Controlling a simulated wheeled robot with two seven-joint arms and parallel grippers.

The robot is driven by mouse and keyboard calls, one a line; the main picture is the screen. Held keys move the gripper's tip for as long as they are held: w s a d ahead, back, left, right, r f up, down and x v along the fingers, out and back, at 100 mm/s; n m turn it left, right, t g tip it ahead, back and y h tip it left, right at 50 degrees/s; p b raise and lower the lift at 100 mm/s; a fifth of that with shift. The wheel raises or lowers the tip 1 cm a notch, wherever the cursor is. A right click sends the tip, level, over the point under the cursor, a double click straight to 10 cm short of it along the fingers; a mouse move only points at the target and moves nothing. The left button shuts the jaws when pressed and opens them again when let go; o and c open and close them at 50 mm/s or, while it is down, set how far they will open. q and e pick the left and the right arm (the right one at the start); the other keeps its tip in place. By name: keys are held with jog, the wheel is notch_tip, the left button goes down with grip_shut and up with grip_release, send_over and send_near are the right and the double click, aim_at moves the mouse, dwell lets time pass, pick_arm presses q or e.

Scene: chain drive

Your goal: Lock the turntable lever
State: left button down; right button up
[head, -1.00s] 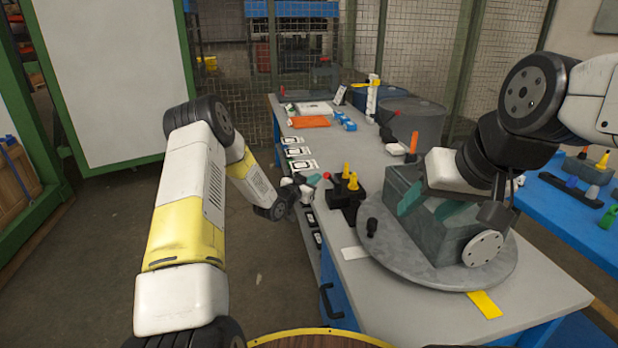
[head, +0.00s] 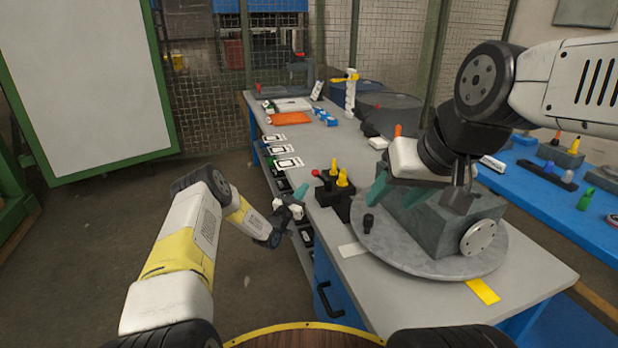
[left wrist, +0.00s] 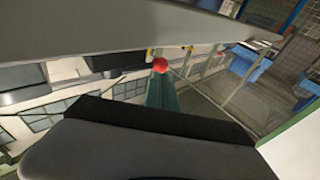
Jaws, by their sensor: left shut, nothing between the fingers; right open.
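The round grey turntable (head: 385,255) lies on the bench, with a grey housing (head: 435,228) on top. A short black knob (head: 369,222) stands at its left edge. A red ball (head: 315,173), probably the lever's end, sits beside a black block with yellow knobs (head: 331,190). The ball also shows in the left wrist view (left wrist: 160,65), just beyond the teal fingertips. My left gripper (head: 299,192) is shut and empty, just below and left of the ball, apparently apart from it. My right gripper (head: 394,192) is open, its teal fingers above the housing's left end.
The grey bench (head: 380,295) has white framed cards (head: 282,151) along its left edge, and an orange cloth (head: 290,118) further back. A yellow strip (head: 483,291) lies before the turntable. A blue table (head: 575,200) stands at right. Floor left of the bench is clear.

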aim_at(314, 176)
pick_arm(q)
jog(key=x, duration=0.5)
jog(key=shift+w+d, duration=0.1)
jog(key=shift+w+d, duration=0.5)
jog(key=shift+w, duration=0.05)
jog(key=shift+a+r, duration=0.1)
